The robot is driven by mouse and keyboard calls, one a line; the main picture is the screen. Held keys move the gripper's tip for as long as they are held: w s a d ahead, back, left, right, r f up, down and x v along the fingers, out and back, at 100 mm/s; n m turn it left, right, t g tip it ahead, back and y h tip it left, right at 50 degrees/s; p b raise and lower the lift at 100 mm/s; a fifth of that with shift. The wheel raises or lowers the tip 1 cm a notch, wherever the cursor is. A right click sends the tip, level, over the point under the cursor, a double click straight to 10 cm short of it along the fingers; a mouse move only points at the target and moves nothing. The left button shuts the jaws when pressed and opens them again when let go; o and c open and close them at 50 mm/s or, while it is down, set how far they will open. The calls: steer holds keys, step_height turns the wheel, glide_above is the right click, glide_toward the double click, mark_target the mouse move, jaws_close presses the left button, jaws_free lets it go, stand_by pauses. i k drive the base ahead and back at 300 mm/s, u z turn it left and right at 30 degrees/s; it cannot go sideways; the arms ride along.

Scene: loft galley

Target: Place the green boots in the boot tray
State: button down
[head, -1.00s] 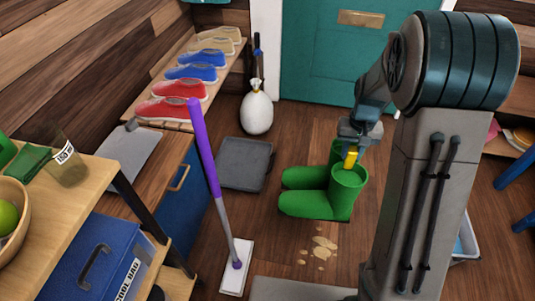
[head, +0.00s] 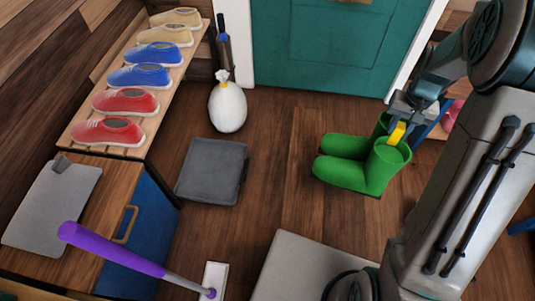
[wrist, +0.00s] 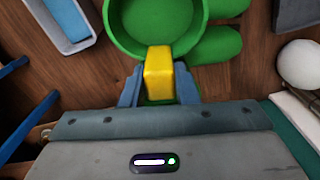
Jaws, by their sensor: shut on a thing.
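The green boots (head: 365,168) are a joined pair at the right of the head view, upright with toes pointing left. A yellow tab (head: 397,133) shows at the near boot's rim. My gripper (head: 403,117) is shut on this tab from above. In the wrist view, the fingers (wrist: 158,88) close on both sides of the yellow tab, beside the round boot opening (wrist: 155,22). I cannot tell whether the soles touch the floor. The boot tray (head: 212,171), flat, dark grey and empty, lies on the floor left of the boots.
A white tied bag (head: 228,106) stands behind the tray. A purple-handled mop (head: 120,252) stands at the front left beside a blue cabinet (head: 145,225). A shoe bench (head: 130,140) lines the left wall. Bare wooden floor lies between boots and tray.

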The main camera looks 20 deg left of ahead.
mark_target(212, 176)
steer(key=u, duration=0.3)
steer(key=i, duration=0.6)
steer(key=u, duration=1)
steer(key=i, duration=0.4)
steer(key=u, duration=0.4)
